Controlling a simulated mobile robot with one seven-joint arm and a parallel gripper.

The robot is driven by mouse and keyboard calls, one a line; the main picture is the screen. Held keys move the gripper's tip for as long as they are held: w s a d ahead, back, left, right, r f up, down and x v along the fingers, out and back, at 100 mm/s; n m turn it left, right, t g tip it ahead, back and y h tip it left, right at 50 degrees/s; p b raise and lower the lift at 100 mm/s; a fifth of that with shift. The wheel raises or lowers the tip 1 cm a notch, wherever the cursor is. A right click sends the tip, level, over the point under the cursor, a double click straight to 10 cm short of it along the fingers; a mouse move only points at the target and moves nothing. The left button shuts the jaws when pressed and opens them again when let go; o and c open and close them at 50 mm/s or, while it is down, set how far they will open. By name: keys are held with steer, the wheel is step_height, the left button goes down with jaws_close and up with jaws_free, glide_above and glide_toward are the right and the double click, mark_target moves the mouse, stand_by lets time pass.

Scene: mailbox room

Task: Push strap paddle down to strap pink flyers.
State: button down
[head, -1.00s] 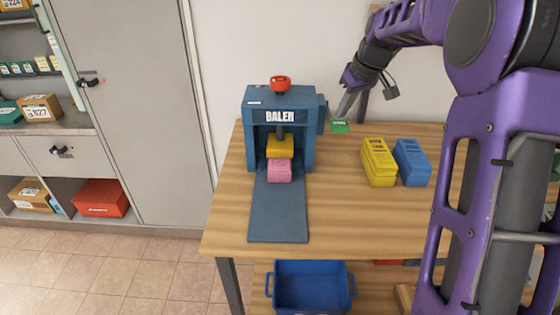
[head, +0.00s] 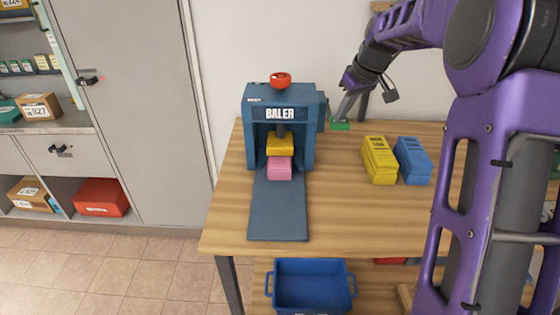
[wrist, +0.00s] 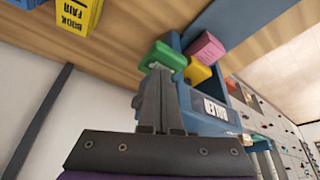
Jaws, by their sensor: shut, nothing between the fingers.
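The blue baler (head: 255,97) stands at the table's left. The pink flyers (head: 279,170) sit in its opening, below and in front of a yellow block (head: 280,146); they also show in the wrist view (wrist: 206,48). The green strap paddle (head: 341,126) is at the baler's right side; it also shows in the wrist view (wrist: 165,56). My gripper (head: 341,117) is shut and empty, pointing down at the paddle. In the wrist view its fingertips (wrist: 156,72) overlap the paddle's edge and look to be touching it.
A red knob (head: 280,79) tops the baler. A blue-grey ramp (head: 278,215) runs out its front. Yellow bundles (head: 379,162) and blue bundles (head: 413,162) stand to the right. A blue bin (head: 312,285) is below the table's front. The front right tabletop is clear.

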mark_target(342, 122)
steer(key=shift+f, duration=0.55)
steer(key=shift+f+b, duration=0.5)
steer(key=shift+b, duration=0.1)
steer(key=shift+f, duration=0.1)
steer(key=shift+f+b, duration=0.3)
steer(key=shift+f, duration=0.3)
steer(key=shift+w+f+b, duration=0.1)
steer(key=shift+f+b, duration=0.25)
steer(key=shift+f, duration=0.3)
stand_by(0.7)
